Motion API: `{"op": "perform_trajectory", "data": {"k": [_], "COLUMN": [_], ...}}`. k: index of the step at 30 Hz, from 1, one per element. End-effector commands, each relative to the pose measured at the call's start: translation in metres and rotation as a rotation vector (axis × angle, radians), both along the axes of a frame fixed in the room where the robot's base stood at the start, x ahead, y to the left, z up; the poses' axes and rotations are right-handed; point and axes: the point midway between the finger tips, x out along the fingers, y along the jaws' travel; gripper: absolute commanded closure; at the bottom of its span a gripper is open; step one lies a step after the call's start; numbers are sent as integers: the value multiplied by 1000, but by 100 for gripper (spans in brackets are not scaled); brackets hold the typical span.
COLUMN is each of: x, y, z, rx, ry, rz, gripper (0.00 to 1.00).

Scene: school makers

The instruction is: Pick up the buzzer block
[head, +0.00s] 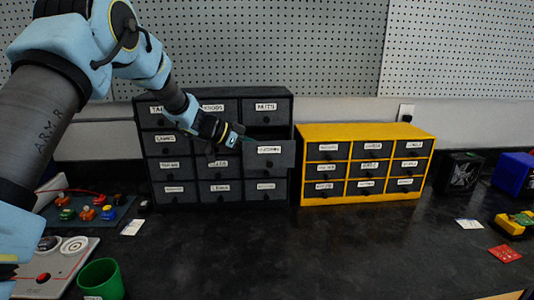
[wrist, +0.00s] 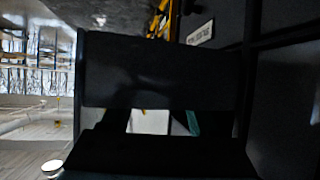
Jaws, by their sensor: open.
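I cannot pick out the buzzer block for certain in either view. A dark cabinet (head: 219,166) stands at the back, and its right-column drawer (head: 268,154) in the second row is pulled out. Its label is too small to read. My gripper (head: 238,137) is at the drawer's upper left edge; whether it touches is unclear. The jaws are open, with no object seen held. In the wrist view, dark surfaces fill most of the picture, and a teal strip (wrist: 193,122) shows at the lower middle. The drawer's inside is hidden.
A yellow cabinet (head: 365,133) with closed drawers stands to the right. A dark tray (head: 85,221) with several coloured blocks lies left, behind a green cup (head: 101,279). A black box (head: 460,173) and red card (head: 504,253) are at right. The middle of the worktop (head: 270,252) is clear.

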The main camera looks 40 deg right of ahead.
Motion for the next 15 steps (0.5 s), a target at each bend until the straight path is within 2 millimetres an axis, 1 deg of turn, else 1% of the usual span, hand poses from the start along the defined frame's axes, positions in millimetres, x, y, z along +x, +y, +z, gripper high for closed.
{"op": "perform_trajectory", "data": {"k": [2,15], "x": [0,0], "y": [0,1], "z": [0,0], "rx": [0,0], "ry": [0,0], "rz": [0,1], "gripper": [40,89]}}
